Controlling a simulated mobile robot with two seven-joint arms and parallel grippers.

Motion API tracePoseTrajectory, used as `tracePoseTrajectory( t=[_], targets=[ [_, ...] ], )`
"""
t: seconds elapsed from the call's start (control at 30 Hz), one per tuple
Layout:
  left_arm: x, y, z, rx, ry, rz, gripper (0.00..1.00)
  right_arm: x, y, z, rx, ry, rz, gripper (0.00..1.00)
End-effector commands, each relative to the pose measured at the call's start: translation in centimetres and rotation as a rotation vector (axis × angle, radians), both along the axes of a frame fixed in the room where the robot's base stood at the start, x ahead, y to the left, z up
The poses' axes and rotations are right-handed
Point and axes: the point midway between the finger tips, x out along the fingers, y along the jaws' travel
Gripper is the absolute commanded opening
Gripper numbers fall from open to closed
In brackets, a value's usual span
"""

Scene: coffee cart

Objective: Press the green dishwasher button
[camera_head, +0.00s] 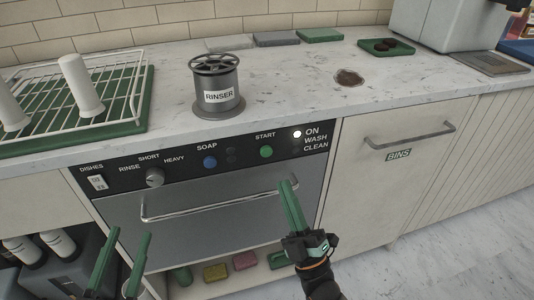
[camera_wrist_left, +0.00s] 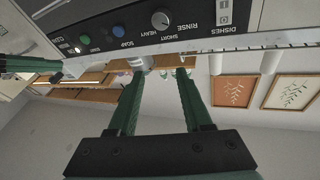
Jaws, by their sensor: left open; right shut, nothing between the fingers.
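The green button (camera_head: 266,151) under the START label is on the dishwasher's black panel; it also shows in the left wrist view (camera_wrist_left: 84,39). The dishwasher (camera_head: 230,208) has its door shut, and the light beside ON is lit white. My right gripper (camera_head: 288,184) is shut and empty, its fingertips in front of the door, below and right of the button and apart from it. My left gripper (camera_head: 130,233) is open and empty at the lower left, in front of the cabinet. Its two fingers (camera_wrist_left: 157,78) stand apart in the left wrist view.
A bar handle (camera_head: 215,204) sticks out across the door. The blue SOAP button (camera_head: 209,162) and grey knob (camera_head: 154,177) are left of the green button. The rinser (camera_head: 216,90) and dish rack (camera_head: 135,110) stand on the counter. Sponges (camera_head: 215,272) lie below.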

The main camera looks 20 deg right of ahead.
Motion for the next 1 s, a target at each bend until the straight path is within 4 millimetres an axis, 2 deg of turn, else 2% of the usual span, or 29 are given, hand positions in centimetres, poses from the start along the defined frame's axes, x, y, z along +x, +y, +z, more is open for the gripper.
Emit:
tracePoseTrajectory(
  t=[0.37,0.7,1.0],
  targets=[
    [-1.9,-0.5,5.2,0.003,-0.240,-0.039,0.50,2.6,0.1,-0.1,0.001,0.001,0.000,0.00],
    [-4.5,-1.0,9.4,0.004,-0.450,-0.079,0.50,4.7,0.2,-0.1,0.001,0.000,0.001,0.00],
    [-6.5,-1.3,11.0,0.000,-0.569,-0.110,0.50,7.2,0.3,-0.1,0.002,0.001,0.001,0.00]
  ],
)
